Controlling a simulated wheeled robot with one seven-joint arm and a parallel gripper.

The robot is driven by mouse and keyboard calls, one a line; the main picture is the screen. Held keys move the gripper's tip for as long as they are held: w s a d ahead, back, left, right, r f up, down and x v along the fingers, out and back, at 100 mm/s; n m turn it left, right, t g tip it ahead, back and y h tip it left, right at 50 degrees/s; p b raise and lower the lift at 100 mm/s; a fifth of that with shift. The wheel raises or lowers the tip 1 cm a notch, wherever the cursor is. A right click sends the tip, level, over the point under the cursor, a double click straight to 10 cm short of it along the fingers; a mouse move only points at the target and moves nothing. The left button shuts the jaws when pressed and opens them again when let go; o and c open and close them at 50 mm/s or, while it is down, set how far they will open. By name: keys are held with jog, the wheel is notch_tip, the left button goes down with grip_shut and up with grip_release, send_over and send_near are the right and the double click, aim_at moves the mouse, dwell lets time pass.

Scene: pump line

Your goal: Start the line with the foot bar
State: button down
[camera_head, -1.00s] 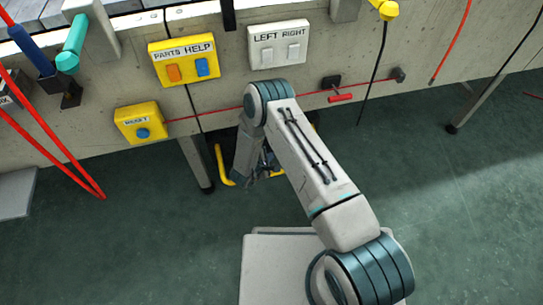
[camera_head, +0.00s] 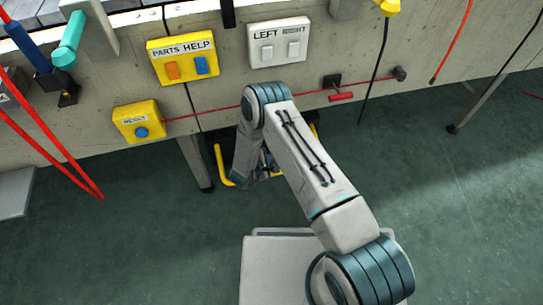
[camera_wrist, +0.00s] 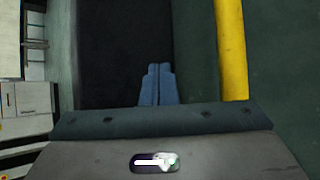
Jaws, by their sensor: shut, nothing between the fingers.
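The foot bar's place is low under the bench, where a yellow tube frame (camera_head: 219,162) stands on the floor around something dark. My arm covers much of it in the head view. In the wrist view the yellow tube (camera_wrist: 231,50) runs along the right, with a broad dark surface (camera_wrist: 115,45) to its left. My gripper (camera_wrist: 158,68) is shut and empty, its fingers together in front of that dark surface. I cannot tell whether the fingertips touch it. In the head view my gripper is low by the frame, mostly hidden by my arm.
Above are a yellow PARTS/HELP box (camera_head: 183,58), a white LEFT/RIGHT box (camera_head: 279,42) and a yellow RESET box (camera_head: 138,121). A red pull cord (camera_head: 215,110) crosses the bench front. Bench legs (camera_head: 196,163) flank the frame. The floor at right is open.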

dwell(0.7)
jog(key=shift+s+d+r+p, duration=0.1)
jog(key=shift+s+r+p, duration=0.1)
jog(key=shift+r+p, duration=0.5)
jog(key=shift+s+r+p, duration=0.15)
jog(key=shift+r+p, duration=0.45)
jog(key=shift+r, duration=0.1)
jog(key=shift+s+d+r+p, duration=0.1)
jog(key=shift+s+r+p, duration=0.1)
jog(key=shift+r+p, duration=0.5)
jog(key=r+p, duration=0.2)
jog(key=s+r+p, duration=0.1)
jog(key=r+p, duration=0.1)
jog(key=r, duration=0.1)
jog(key=shift+s+d, duration=0.1)
jog(key=shift+d+f, duration=0.1)
